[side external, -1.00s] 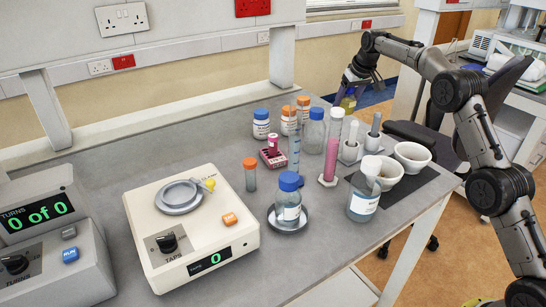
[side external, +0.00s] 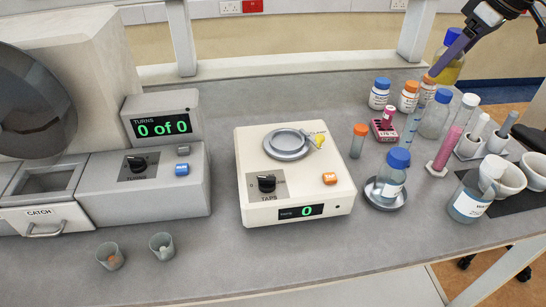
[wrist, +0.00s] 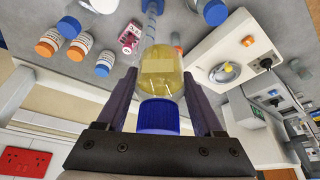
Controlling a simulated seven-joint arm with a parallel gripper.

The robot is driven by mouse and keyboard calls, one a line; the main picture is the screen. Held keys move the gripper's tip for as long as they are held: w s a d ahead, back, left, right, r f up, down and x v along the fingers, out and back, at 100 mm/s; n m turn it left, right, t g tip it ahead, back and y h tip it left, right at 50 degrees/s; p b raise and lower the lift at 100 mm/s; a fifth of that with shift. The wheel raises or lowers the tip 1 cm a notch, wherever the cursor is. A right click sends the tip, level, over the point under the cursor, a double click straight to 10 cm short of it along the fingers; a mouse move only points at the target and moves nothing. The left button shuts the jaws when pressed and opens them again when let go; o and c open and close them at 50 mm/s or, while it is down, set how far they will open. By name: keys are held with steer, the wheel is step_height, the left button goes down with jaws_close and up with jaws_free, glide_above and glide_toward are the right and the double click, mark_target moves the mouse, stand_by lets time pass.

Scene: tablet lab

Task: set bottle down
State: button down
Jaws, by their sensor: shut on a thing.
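My gripper (side external: 453,57) is shut on a bottle of yellow liquid with a blue cap (side external: 449,70), held in the air above the far right part of the bench. In the wrist view the bottle's clear body (wrist: 160,70) with a pale label and its blue cap (wrist: 158,117) lie between my two purple fingers (wrist: 158,90). The grey bench top (side external: 240,95) shows below. In the side view one finger partly covers the bottle.
Several white pill bottles (side external: 379,94), a clear blue-capped bottle (side external: 436,118), a pink cylinder (side external: 446,150) and a tall blue cylinder (side external: 412,125) crowd the right. A tap machine (side external: 290,190) stands mid-bench. Bare bench lies behind it.

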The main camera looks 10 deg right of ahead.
steer(key=s+a+f+n+g+y, duration=0.15)
steer(key=s+a+f+n, duration=0.4)
steer(key=s+a, duration=0.75)
steer(key=s+a+f+n+g+y, duration=0.15)
steer(key=s+a+f+n, duration=0.45)
steer(key=s+a, duration=0.65)
steer(key=shift+m+h, duration=0.3)
steer(key=shift+m, duration=0.35)
steer(key=w+a+f, duration=0.3)
steer(key=a, duration=0.1)
steer(key=w+a+f, duration=0.3)
steer(key=a+f, duration=0.1)
steer(key=w+a+f, duration=0.3)
steer(key=a, duration=0.1)
steer(key=shift+w+a+f, duration=0.15)
steer(key=shift+a+f, duration=0.1)
steer(key=shift+a, duration=0.05)
steer(key=shift+a+f, duration=0.15)
steer(key=shift+f, duration=1.55)
steer(key=shift+f, duration=0.15)
steer(key=shift+c, duration=1.5)
jaws_free()
